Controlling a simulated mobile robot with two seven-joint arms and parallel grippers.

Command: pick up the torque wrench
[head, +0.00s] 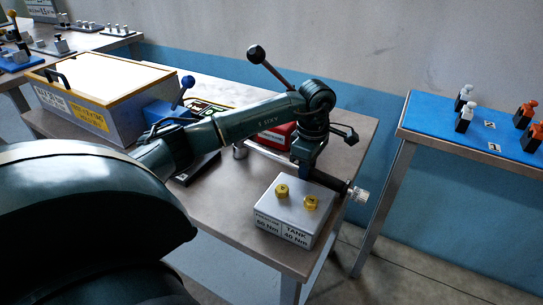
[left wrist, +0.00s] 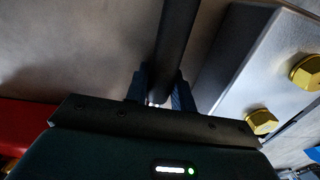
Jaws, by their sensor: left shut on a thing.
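The torque wrench has a silver shaft (head: 264,154), a dark handle and a knurled silver end knob (head: 360,194). It lies level across the right part of the table, behind the grey bolt block. My left gripper (head: 305,172) reaches down from above and is shut on the wrench's dark handle. In the left wrist view the dark handle (left wrist: 176,40) runs between the two blue fingers (left wrist: 160,92). I cannot tell whether the wrench touches the table. My right gripper is not in view.
The grey block (head: 297,215) with two brass bolts and labels 60 Nm and 40 Nm stands close in front. A red-based lever (head: 277,136) stands behind the wrench. A lidded box (head: 95,110) is at the left. A blue-topped table (head: 440,125) stands apart at the right.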

